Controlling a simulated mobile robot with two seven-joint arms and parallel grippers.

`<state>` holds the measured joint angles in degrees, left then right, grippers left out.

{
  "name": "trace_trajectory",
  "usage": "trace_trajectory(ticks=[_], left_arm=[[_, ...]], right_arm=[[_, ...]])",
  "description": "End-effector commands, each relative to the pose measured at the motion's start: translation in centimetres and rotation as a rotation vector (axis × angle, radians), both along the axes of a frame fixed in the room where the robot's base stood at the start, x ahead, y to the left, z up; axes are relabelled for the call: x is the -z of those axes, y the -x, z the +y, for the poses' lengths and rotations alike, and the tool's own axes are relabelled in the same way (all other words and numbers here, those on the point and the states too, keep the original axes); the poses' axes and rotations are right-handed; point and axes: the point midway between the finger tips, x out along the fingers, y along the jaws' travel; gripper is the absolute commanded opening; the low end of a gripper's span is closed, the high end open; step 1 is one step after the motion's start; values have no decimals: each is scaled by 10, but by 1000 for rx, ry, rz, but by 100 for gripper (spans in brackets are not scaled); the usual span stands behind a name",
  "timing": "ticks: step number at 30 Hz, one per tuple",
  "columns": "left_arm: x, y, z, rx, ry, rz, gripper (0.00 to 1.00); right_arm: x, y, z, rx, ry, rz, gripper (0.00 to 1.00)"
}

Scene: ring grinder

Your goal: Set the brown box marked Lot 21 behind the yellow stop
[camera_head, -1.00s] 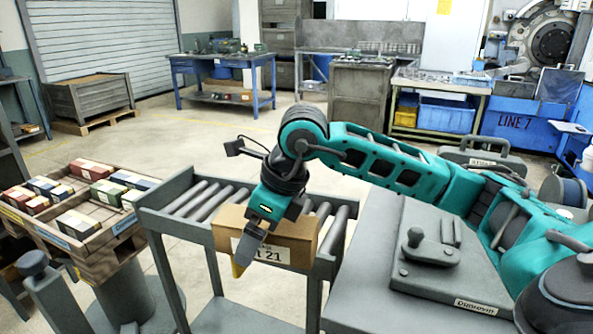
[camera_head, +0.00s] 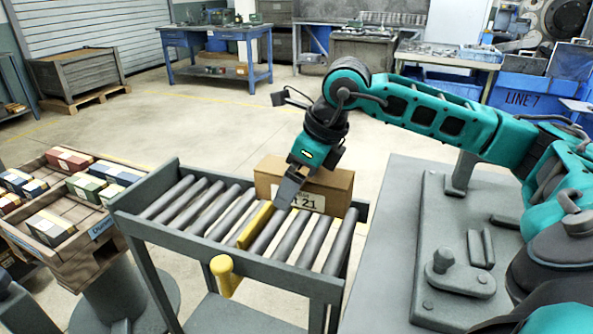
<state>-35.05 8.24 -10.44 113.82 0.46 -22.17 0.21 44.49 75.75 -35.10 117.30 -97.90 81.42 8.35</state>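The brown box (camera_head: 335,184) marked 21, with the first part of its label covered, sits upright at the far side of the roller conveyor. The yellow stop bar (camera_head: 254,226) lies between the rollers, parallel to them. Its far end is near the box's lower left front. A yellow knob (camera_head: 222,268) is at the conveyor's front rail. My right gripper (camera_head: 288,191) points down in front of the box's face and covers part of its label. I cannot tell whether it touches the box or how far its fingers are apart. My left gripper is out of view.
The roller conveyor (camera_head: 186,246) has bare rollers left and front. A wooden tray (camera_head: 82,240) with several small boxes stands left. A grey bench (camera_head: 388,262) with a lever fixture (camera_head: 450,278) is at right. Open floor lies behind the conveyor.

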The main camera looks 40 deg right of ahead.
Motion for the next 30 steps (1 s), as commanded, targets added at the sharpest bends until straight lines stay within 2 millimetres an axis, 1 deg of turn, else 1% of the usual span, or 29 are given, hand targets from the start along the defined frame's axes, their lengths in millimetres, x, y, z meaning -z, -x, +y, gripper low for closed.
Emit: trace_trajectory(ticks=[5, 11, 23, 30], left_arm=[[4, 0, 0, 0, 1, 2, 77], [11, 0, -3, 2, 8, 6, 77], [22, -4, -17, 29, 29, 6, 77], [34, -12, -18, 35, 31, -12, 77]], right_arm=[[5, 0, 0, 0, 0, -1, 67], [19, 0, 0, 0, 0, -1, 67], [59, 0, 0, 0, 0, -1, 67], [84, 0, 0, 0, 0, -1, 67]])
